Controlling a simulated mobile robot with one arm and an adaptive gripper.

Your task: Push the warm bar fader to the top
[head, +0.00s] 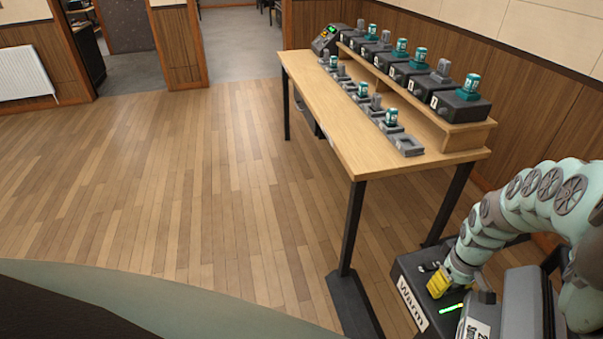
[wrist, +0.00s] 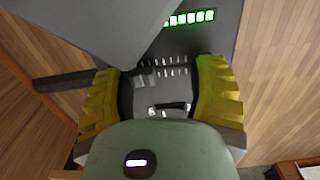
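The warm fader unit is a dark box (head: 408,262) at the lower right of the head view, with a white label reading "Warm" (head: 411,303) on its side. Its grey top also shows in the wrist view (wrist: 205,42), with white tick marks and a lit green bar (wrist: 190,18). A small grey block and a dark piece with white marks (wrist: 168,108) lie between my fingers in that view; I cannot tell which is the fader cap. My gripper (head: 440,282) is low over the box. Its yellow fingers (wrist: 160,98) are wide apart, with nothing visibly pinched.
A wooden table (head: 325,100) with a raised shelf stands beyond the unit, carrying several grey boxes and teal-capped items. Its dark leg and foot (head: 352,305) are just left of the warm unit. Wood floor (head: 170,190) is clear on the left.

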